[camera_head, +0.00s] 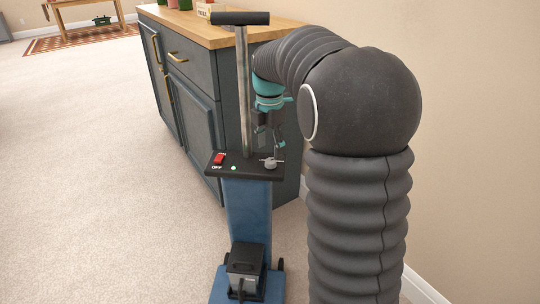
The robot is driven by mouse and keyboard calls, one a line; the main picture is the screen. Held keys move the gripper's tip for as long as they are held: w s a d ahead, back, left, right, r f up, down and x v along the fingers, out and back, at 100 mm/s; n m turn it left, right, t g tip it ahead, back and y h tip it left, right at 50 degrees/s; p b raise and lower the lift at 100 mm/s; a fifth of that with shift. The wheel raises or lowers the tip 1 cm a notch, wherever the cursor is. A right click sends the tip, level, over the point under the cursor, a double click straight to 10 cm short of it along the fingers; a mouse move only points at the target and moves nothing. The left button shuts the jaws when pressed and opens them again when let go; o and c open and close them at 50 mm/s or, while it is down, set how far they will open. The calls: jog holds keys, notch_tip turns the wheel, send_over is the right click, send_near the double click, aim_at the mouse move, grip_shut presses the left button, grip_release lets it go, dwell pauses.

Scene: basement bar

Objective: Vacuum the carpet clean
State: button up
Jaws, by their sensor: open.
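A blue upright machine (249,210), seemingly the vacuum, stands on the beige carpet (90,200). A metal pole (243,90) rises from it to a black crossbar handle (240,18). Its black panel (245,172) bears a red switch (219,158) beside the word OFF, a small pale light and a grey knob (270,164). A black box (245,265) sits low on its front. My gripper (271,144) is open, pointing down just above the knob, right of the pole. Whether a fingertip touches the knob I cannot tell. The carpet shows no clear dirt.
A dark grey cabinet (192,120) with a wooden top (190,27) stands close behind the machine. Pots and a small sign sit on its top. A wall with a white baseboard (422,288) runs along the right. Open carpet lies left; a wooden table (88,4) and patterned rug (70,42) are far back.

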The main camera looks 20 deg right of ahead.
jog(key=shift+r, duration=1.55)
jog(key=m, duration=0.3)
jog(key=shift+w+f+m, duration=0.15)
jog(key=shift+w+m, duration=0.15)
jog(key=shift+w, duration=0.05)
jog(key=f+m, duration=0.1)
jog(key=m, duration=0.1)
jog(key=s+f+m, duration=0.1)
jog(key=m, duration=0.1)
jog(key=f+m, duration=0.1)
jog(key=m, duration=0.1)
jog(key=shift+s+a+f, duration=0.1)
jog(key=shift+s+f, duration=0.05)
jog(key=shift+s, duration=0.25)
jog(key=s+a+m+t, duration=0.2)
jog(key=s+m, duration=0.2)
jog(key=s, duration=0.4)
jog(key=s+a+r+m+t, duration=0.1)
jog(key=s+m, duration=0.3)
jog(key=s, duration=0.5)
jog(key=s+a+m+t, duration=0.2)
jog(key=s+a+m, duration=0.2)
jog(key=s, duration=0.5)
jog(key=shift+s+r+t, duration=0.15)
jog(key=shift+r+t, duration=0.05)
jog(key=shift+t, duration=0.1)
